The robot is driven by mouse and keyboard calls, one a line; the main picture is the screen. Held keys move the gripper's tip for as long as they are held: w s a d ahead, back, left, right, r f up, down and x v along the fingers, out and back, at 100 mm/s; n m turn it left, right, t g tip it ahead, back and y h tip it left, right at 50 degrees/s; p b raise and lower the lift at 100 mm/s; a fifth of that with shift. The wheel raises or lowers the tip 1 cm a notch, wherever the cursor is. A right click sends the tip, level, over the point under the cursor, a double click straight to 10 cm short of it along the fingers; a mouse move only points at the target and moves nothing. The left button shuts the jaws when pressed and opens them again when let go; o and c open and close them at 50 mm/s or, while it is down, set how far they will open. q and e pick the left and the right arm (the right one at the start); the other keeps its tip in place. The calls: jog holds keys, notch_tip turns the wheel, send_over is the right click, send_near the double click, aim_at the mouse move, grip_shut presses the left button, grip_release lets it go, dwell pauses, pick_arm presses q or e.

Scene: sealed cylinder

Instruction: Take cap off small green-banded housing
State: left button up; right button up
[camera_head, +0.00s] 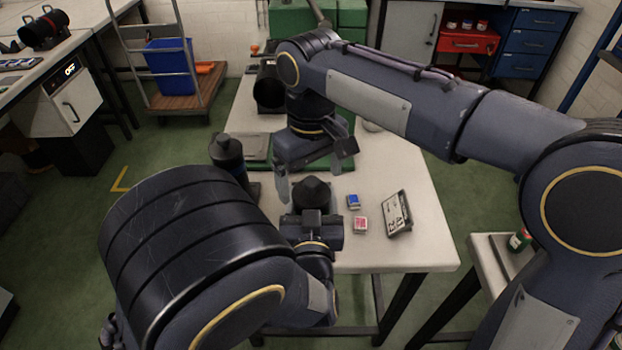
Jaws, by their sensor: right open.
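A dark, capped round piece (312,192) stands upright just beyond my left gripper. No green band shows on it, so I cannot tell if it is the small green-banded housing. My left gripper (311,225) is right up against this piece, at the near end of the table, but its fingertips are hidden. My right gripper (312,168) is open and empty, just above and behind the dark piece, with its fingers spread left and right.
A dark bottle-shaped cylinder (228,153) stands at the table's left edge. A blue box (353,202), a red-and-white box (360,224) and a framed panel (398,214) lie on the white table (425,235). A small green can (519,240) stands on the right side table.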

aim_at(311, 180)
jog(key=shift+f, duration=0.85)
jog(key=shift+c, duration=0.2)
jog(key=c, duration=1.1)
jog(key=shift+r, duration=0.25)
jog(key=shift+r, duration=0.95)
jog(key=shift+r, duration=2)
pick_arm(q)
jog(key=o, duration=1.5)
